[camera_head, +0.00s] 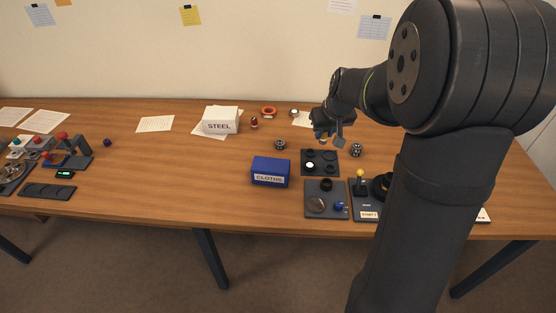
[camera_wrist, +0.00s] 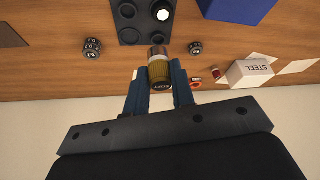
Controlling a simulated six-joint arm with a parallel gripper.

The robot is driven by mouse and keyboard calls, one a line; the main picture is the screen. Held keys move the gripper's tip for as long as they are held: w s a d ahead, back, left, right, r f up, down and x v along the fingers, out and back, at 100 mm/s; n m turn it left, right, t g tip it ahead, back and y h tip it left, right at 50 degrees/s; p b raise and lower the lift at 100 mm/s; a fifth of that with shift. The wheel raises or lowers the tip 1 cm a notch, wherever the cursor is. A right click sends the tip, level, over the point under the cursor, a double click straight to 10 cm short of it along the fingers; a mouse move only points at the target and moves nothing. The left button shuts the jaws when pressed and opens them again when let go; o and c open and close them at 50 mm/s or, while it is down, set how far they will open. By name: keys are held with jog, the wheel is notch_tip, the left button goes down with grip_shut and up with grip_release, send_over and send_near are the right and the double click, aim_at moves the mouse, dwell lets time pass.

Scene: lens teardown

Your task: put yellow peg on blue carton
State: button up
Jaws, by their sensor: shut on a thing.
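The blue carton (camera_head: 270,170), lettered CLOTHS, stands upright on the wooden table near the middle. Part of it shows at the top of the wrist view (camera_wrist: 235,8). My gripper (camera_head: 330,134) is above the table, to the right of the carton and farther back. In the wrist view, my gripper (camera_wrist: 160,75) is shut on a yellow-brown ribbed cylinder with a silver end (camera_wrist: 159,70), which looks like the yellow peg. Its dark end with small lettering faces the camera. The carton's top looks bare.
A dark tray with round recesses (camera_head: 331,172) lies between gripper and carton. Dark panels with a lens, a blue part and a yellow-topped lever (camera_head: 360,174) are in front. A white STEEL box (camera_head: 220,121) is behind left.

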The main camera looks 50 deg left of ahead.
jog(key=s+r, duration=0.2)
jog(key=s, duration=0.4)
send_near(270, 161)
jog(key=shift+w+a, duration=0.45)
jog(key=shift+a, duration=0.2)
jog(key=shift+s+a+f, duration=0.1)
jog(key=shift+a, duration=0.05)
jog(key=shift+f, duration=1.95)
jog(key=shift+f, duration=0.1)
jog(key=o, duration=0.9)
jog(key=shift+o, duration=0.2)
